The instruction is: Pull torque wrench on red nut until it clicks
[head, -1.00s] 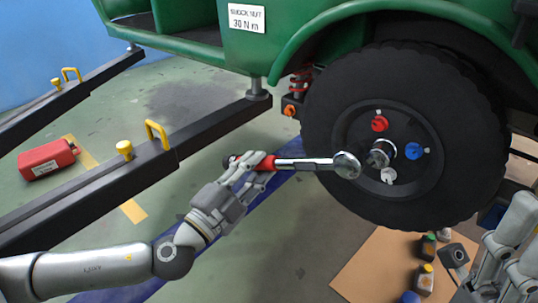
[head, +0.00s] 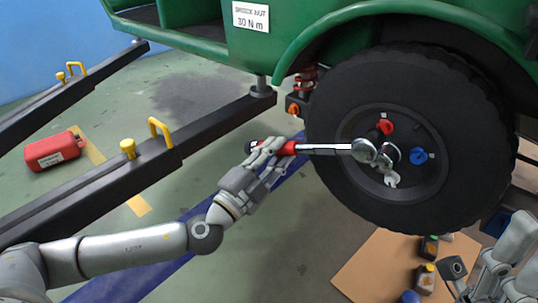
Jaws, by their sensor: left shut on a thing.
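My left gripper (head: 266,158) is shut on the red handle of the torque wrench (head: 325,149). The wrench lies about level, its round head (head: 364,151) in front of the wheel's hub, below and left of the red nut (head: 385,127). I cannot tell whether the head touches anything on the wheel. A blue nut (head: 418,156) and a white nut (head: 391,179) sit around the hub of the black wheel (head: 336,106). My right gripper (head: 455,271) is partly seen at the lower right; its fingers are not clear.
The green vehicle body (head: 310,20) carries a label reading 30 N m. Dark lift arms (head: 85,187) with yellow handles cross the left side. A red canister (head: 53,151) stands on the floor. Several small bottles (head: 424,277) stand on a cardboard sheet (head: 370,268) below the wheel.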

